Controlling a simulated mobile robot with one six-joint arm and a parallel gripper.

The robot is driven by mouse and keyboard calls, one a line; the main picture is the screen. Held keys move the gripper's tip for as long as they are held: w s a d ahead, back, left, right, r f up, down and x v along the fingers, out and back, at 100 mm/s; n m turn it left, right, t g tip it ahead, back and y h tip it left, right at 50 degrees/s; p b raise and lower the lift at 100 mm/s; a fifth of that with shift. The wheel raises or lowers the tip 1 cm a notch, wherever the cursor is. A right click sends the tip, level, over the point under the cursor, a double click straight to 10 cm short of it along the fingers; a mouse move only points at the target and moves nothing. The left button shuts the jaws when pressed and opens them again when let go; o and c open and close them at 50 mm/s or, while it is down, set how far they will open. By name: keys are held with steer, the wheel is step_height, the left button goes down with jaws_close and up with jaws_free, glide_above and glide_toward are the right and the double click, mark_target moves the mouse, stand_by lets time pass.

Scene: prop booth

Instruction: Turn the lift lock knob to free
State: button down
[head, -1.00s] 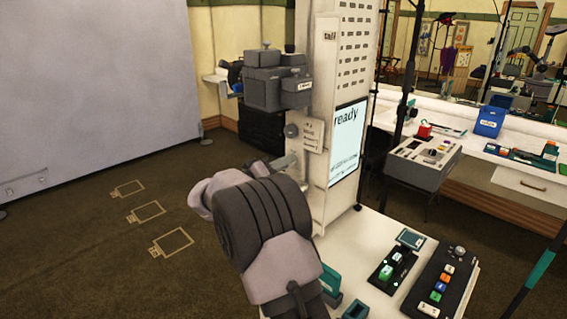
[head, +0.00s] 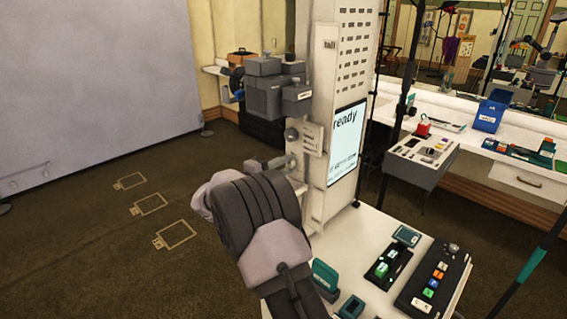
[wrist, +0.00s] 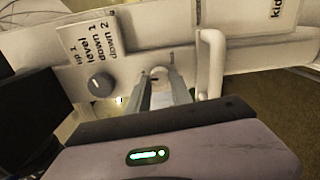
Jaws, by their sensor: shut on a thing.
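My gripper (wrist: 163,88) reaches to the face of the white column (head: 327,95). In the wrist view its two grey fingers close on a small pale part, which I take to be the lift lock knob (wrist: 160,72). Most of that knob is hidden by the fingers, and I cannot read its setting. In the head view my gripper (head: 284,163) is at the column's left side, with its tips small and partly hidden. A separate round grey knob (wrist: 100,85) sits left of the fingers, beside a label plate (wrist: 88,45) reading up 1, level, down 1, down 2.
A white bar handle (wrist: 211,62) stands just right of the fingers. A grey boxy device (head: 272,88) is mounted on the column's left. A screen (head: 347,145) reads "ready". The white bench (head: 385,222) holds button panels. Open floor (head: 90,240) lies to the left.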

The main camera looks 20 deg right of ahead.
steer(key=shift+n, duration=0.5)
steer(key=c, duration=1.1)
jaws_free()
steer(key=shift+c, duration=0.2)
steer(key=p+v, duration=0.4)
steer(key=v, duration=1.3)
steer(key=shift+a, duration=0.2)
steer(key=shift+s, duration=0.1)
